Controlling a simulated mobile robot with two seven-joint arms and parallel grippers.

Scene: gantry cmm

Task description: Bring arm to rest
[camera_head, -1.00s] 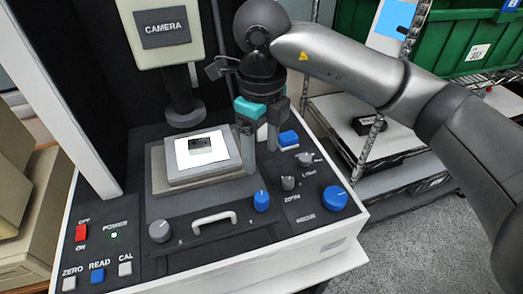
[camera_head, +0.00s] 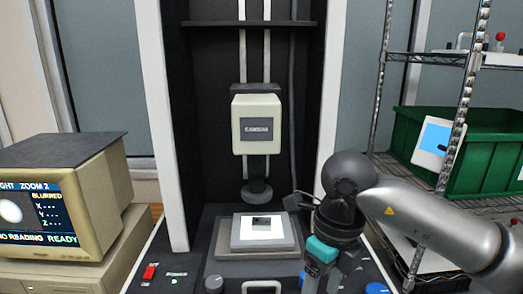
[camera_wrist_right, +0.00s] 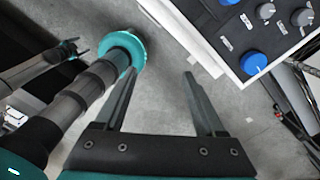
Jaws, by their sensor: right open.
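My right gripper (camera_wrist_right: 159,88) is open and empty in the right wrist view, its two dark fingers apart above the grey floor. The machine's control panel edge lies beyond the fingers at upper right. In the head view the right gripper (camera_head: 323,284) points down at the bottom, in front of the machine's right side, fingertips cut off. My left gripper is outside the head view. A small dark pronged end at the left of the wrist view may be it, but its jaw state is unclear.
The measuring machine has a camera head (camera_head: 257,125) above a lit stage (camera_head: 264,245) bearing a small dark part (camera_head: 262,222). A monitor (camera_head: 85,195) stands left. A wire rack (camera_head: 468,90) with a green bin (camera_head: 490,185) stands right. Blue knob (camera_wrist_right: 253,63) is on the panel.

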